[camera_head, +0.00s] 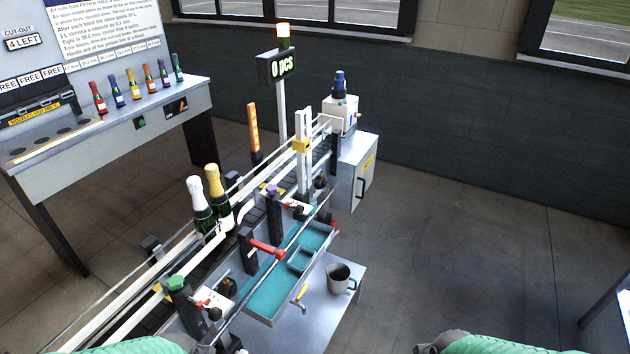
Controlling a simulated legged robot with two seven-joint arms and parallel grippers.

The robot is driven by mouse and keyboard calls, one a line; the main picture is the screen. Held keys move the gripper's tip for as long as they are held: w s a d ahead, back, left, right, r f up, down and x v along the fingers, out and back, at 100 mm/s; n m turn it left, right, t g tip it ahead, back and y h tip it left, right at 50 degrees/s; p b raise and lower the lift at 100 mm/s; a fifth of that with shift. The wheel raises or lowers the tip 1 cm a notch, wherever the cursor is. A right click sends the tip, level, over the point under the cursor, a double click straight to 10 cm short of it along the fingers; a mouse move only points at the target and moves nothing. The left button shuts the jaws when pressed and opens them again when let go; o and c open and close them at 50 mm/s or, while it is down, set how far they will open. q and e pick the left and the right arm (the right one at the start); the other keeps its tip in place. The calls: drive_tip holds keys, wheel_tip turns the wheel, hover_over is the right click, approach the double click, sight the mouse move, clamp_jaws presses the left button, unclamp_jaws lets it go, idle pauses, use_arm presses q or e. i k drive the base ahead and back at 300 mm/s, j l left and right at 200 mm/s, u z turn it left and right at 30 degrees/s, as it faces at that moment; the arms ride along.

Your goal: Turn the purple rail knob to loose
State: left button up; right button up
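The purple rail knob (271,189) sits on top of a dark post at the near side of the conveyor, about midway along it. A small white plate (297,208) with red marks is just right of it. Its lettering is too small to read, so I cannot tell the knob's setting. A similar green knob (176,283) tops another post nearer to me. Neither of my grippers shows; only green and grey parts of my own arms appear along the bottom edge, far from the purple knob.
Two foil-topped bottles (212,196) stand on the conveyor. A red handle (266,248) and a teal-lined tray (272,296) are on the near side. A mug (339,278) stands on the grey shelf. Small coloured bottles (136,84) line the left bench. The right floor is clear.

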sight(270, 189)
drive_tip(key=u, duration=0.55)
drive_tip(key=i+l+u, duration=0.2)
drive_tip(key=l, duration=0.15)
drive_tip(key=i+l+u, duration=0.2)
drive_tip(key=l, duration=0.15)
drive_tip(key=l+u, duration=0.15)
drive_tip(key=l, duration=0.2)
drive_tip(key=i+l+u, duration=0.2)
drive_tip(key=l, duration=0.2)
drive_tip(key=i+l, duration=0.25)
drive_tip(key=i, duration=0.15)
